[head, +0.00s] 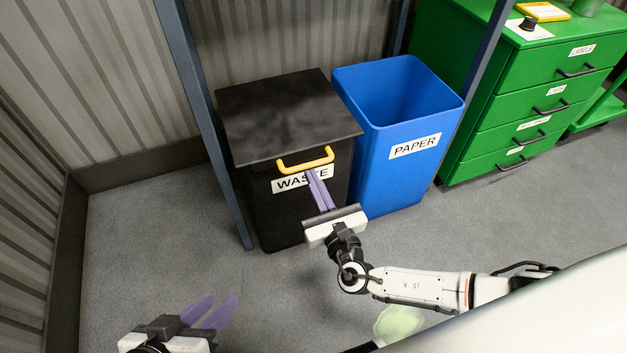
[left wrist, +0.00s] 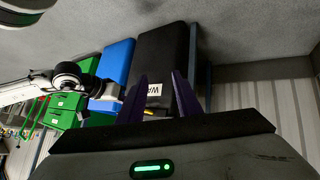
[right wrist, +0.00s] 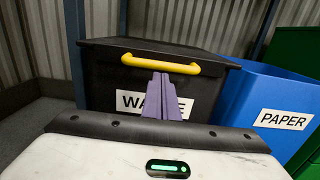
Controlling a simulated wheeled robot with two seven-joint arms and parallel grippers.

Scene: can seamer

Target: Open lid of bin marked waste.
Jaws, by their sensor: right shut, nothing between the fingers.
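The black bin marked WASTE (head: 283,205) stands upright with its flat black lid (head: 285,112) closed. A yellow handle (head: 306,161) sits on the front edge of the lid; it also shows in the right wrist view (right wrist: 161,65). My right gripper (head: 314,174) is shut and empty, its purple fingers pointing at the bin, with the tips just below the handle in the picture. I cannot tell whether they touch it. The fingers cover part of the WASTE label (right wrist: 135,102). My left gripper (head: 213,308) is open and empty, low over the floor in front of the bin.
An open blue bin marked PAPER (head: 384,180) stands close to the right of the waste bin. Grey-blue posts (head: 217,150) rise beside the bins. A green drawer cabinet (head: 470,145) stands further right. The floor (head: 150,215) at left is clear, up to the corrugated wall (head: 90,80).

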